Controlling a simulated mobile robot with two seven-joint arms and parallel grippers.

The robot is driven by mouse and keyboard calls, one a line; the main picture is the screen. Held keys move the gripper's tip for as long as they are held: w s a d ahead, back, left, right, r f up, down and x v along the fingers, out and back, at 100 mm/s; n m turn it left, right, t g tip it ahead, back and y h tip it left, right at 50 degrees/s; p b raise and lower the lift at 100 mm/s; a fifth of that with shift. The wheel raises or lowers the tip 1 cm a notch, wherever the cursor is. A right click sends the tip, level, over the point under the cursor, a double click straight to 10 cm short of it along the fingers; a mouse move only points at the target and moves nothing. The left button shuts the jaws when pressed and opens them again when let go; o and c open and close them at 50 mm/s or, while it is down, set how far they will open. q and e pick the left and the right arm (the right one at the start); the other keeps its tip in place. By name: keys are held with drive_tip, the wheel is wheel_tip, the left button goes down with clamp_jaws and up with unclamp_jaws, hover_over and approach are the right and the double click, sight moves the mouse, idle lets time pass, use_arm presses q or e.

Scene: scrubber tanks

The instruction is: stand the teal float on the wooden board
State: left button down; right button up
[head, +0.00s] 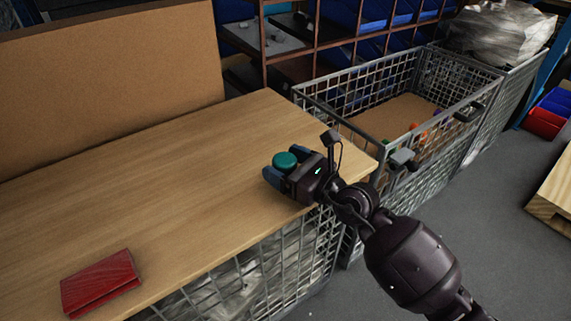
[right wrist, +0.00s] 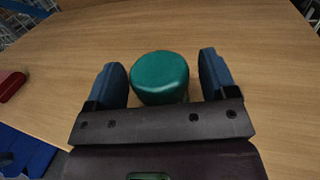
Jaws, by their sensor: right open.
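The teal float (head: 285,160) is a short round piece with a flat top. It is upright at the right part of the wooden board (head: 150,175), near the front edge, and appears to rest on it, though its underside is hidden. My right gripper (head: 287,167) is open around it, one blue finger on each side. In the right wrist view, the float (right wrist: 160,76) sits between the spread fingers, with a gap on both sides. My left gripper is not in view.
A red wallet-like item (head: 101,283) lies at the board's front left. A brown panel (head: 110,80) stands behind the board. A wire basket (head: 440,85) with small coloured items stands to the right. Most of the board is clear.

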drive_tip(key=v, duration=1.2)
drive_tip(key=shift+p, duration=0.35)
drive_tip(key=s+d+f+n+h, duration=0.4)
drive_tip(key=s+d+f+n, duration=0.1)
drive_tip(key=s+n, duration=0.4)
drive_tip(key=s+d+f+n+g+h, duration=0.1)
drive_tip(key=s+d+f+n+h, duration=0.4)
drive_tip(key=s+n, duration=0.5)
drive_tip(key=s+d+f+n+h, duration=0.4)
drive_tip(key=s+d+f+n, duration=0.3)
drive_tip(key=s, duration=0.7)
drive_tip(key=shift+f+n+h, duration=0.3)
drive_tip(key=shift+f+n, duration=0.55)
drive_tip(key=shift+n, duration=0.35)
drive_tip(key=shift+w+r, duration=0.1)
